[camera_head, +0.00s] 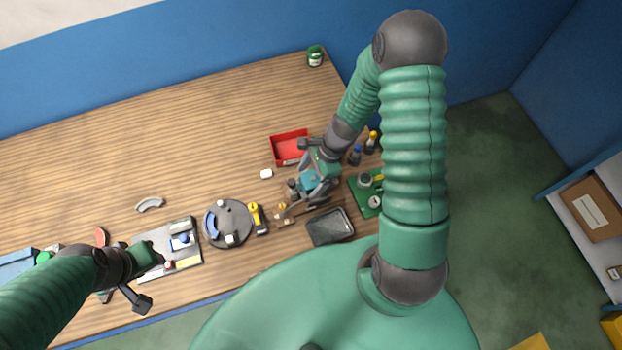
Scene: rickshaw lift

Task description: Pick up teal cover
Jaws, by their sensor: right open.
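A small teal piece (309,182), which looks like the teal cover, shows at the jaws of my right gripper (311,188), right of the middle of the table. The fingers are spread around or above it, and they partly hide it. I cannot tell whether they touch it. My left gripper (146,279) is at the lower left, near the front edge of the table, with its fingers apart and nothing seen between them.
A red bin (289,147) and dark tray (331,228) flank the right gripper. A green board (366,196), bottles, round grey turntable (228,224) and grey plate (185,264) stand nearby.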

